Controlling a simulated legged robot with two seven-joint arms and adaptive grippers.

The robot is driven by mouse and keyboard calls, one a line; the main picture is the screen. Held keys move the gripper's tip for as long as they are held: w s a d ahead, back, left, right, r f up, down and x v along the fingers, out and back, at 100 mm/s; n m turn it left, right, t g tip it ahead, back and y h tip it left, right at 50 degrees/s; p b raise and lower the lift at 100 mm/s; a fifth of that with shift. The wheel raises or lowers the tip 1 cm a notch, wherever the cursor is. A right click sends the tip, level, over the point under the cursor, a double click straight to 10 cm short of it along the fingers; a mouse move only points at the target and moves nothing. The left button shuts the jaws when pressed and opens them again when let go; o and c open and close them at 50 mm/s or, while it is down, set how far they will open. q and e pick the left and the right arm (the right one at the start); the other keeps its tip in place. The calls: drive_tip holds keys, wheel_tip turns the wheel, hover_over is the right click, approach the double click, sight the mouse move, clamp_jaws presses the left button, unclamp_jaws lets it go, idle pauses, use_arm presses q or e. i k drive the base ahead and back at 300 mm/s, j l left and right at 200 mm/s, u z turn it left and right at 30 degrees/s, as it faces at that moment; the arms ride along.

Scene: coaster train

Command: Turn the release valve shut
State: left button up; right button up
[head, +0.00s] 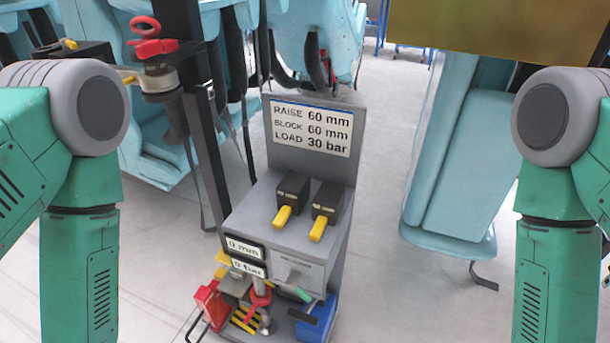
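A grey pump stand (275,235) stands in the middle of the head view. On its lower front, a small metal lever with a green tip (301,294) sticks out to the lower right, beneath a small label too small to read for certain. This may be the release valve. I cannot tell from this view whether either is open or shut. My green arms hang down at the left and right edges; both grippers are out of the picture.
Two black blocks with yellow handles (283,216) (319,228) sit on the stand's top. A sign (311,128) reads raise 60 mm, block 60 mm, load 30 bar. Displays (244,247) read 0 mm and 0 bar. Light-blue seats (455,160) stand right and behind; a dark post (205,130) rises left.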

sight(294, 278)
drive_tip(key=k+l+z, duration=0.3)
drive_tip(key=k+l, duration=0.15)
drive_tip(key=l, duration=0.25)
drive_tip(key=k+l+z, duration=0.2)
drive_tip(key=l, duration=0.15)
